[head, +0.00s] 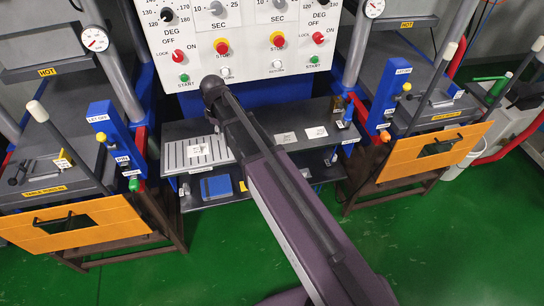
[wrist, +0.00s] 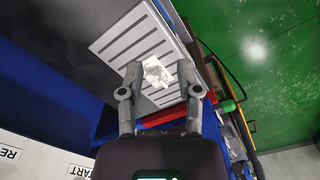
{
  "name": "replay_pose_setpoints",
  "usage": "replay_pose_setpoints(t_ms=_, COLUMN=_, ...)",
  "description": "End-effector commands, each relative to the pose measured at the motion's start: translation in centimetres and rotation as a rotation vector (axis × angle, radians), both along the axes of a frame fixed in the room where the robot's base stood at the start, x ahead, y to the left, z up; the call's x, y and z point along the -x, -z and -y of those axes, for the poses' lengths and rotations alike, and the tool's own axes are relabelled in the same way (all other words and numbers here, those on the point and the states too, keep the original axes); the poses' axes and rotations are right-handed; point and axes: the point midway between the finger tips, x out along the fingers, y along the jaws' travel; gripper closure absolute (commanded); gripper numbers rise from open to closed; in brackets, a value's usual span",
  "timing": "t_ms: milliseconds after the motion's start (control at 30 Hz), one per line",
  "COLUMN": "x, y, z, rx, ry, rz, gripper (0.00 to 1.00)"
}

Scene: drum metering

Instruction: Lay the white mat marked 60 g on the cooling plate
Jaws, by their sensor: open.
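The slotted light-grey cooling plate (head: 174,157) lies at the left end of the upper shelf in the head view. It also fills the upper middle of the wrist view (wrist: 128,38). A small white mat (head: 197,150) appears on the plate; its marking is too small to read. In the wrist view a white mat (wrist: 157,73) shows between the fingertips, over the plate; contact is unclear. My gripper (wrist: 160,80) is open, one finger on each side of it. In the head view my arm's end hides the gripper.
Two more white mats (head: 285,138) (head: 317,132) lie on the dark upper shelf, right of the plate. A blue block (head: 216,187) is on the lower shelf. Presses with orange guards (head: 75,227) (head: 425,155) flank the shelves. The control panel (head: 245,35) stands behind. Green floor is clear in front.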

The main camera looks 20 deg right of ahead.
Motion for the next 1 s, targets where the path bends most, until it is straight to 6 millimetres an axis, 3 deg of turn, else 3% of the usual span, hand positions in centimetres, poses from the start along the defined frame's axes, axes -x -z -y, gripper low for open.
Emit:
replay_pose_setpoints(t_ms=33, x=2.5, y=0.0, z=2.1, rx=0.000, ry=0.093, rz=0.000, gripper=0.56)
replay_pose_setpoints(t_ms=200, x=7.7, y=0.0, z=7.4, rx=-0.001, ry=0.428, rz=-0.001, gripper=0.56)
replay_pose_setpoints(t_ms=400, x=13.2, y=0.0, z=11.8, rx=0.000, ry=0.770, rz=-0.001, gripper=0.56)
replay_pose_setpoints(t_ms=500, x=15.0, y=0.0, z=13.0, rx=-0.001, ry=0.886, rz=-0.001, gripper=0.56)
replay_pose_setpoints(t_ms=667, x=16.2, y=0.0, z=13.9, rx=-0.001, ry=0.977, rz=-0.001, gripper=0.56)
replay_pose_setpoints(t_ms=1000, x=16.1, y=0.0, z=14.0, rx=0.000, ry=0.988, rz=-0.001, gripper=0.56)
